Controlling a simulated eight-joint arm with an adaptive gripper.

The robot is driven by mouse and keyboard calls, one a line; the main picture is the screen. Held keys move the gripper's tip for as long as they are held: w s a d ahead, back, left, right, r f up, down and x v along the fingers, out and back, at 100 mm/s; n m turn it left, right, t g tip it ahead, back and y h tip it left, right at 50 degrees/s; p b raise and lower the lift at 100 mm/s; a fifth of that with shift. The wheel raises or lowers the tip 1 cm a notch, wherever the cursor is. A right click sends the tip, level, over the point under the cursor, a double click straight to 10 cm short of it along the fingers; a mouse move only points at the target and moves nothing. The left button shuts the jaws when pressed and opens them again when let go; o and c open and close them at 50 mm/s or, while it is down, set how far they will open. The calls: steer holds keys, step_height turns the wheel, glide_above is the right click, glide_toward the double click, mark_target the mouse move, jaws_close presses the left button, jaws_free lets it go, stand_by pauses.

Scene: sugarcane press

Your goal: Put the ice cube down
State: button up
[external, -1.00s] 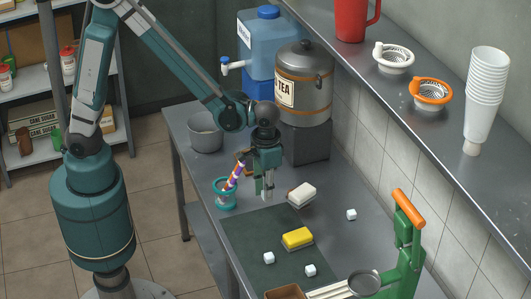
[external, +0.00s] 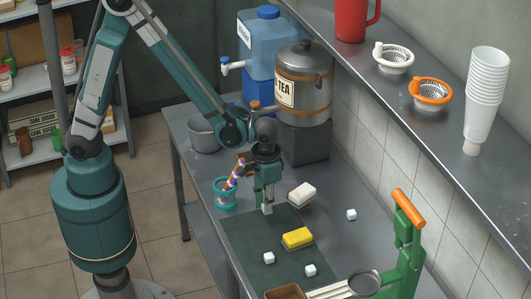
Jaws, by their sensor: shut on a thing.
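My gripper (external: 267,208) points down over the far edge of the dark mat (external: 240,240) on the metal table. It is shut on a small white ice cube (external: 267,210), which shows at the fingertips. I cannot tell whether the cube touches the surface. Three other ice cubes lie apart: one at the near left (external: 268,258), one at the near middle (external: 310,270), and one by the wall (external: 351,214).
A teal cup (external: 225,194) with striped straws stands just left of my gripper. A white-topped block (external: 301,193) lies to the right, and a yellow sponge (external: 297,238) lies nearer. The green press (external: 408,235) stands at the right. The tea urn (external: 304,82) is behind.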

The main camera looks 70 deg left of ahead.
mark_target(266, 220)
steer(key=shift+f, duration=0.1)
steer(key=shift+f+b, duration=0.35)
steer(key=shift+f, duration=1.6)
steer(key=shift+f, duration=0.15)
steer(key=o, duration=0.7)
steer(key=shift+r+p, duration=0.95)
steer(key=shift+r, duration=5.2)
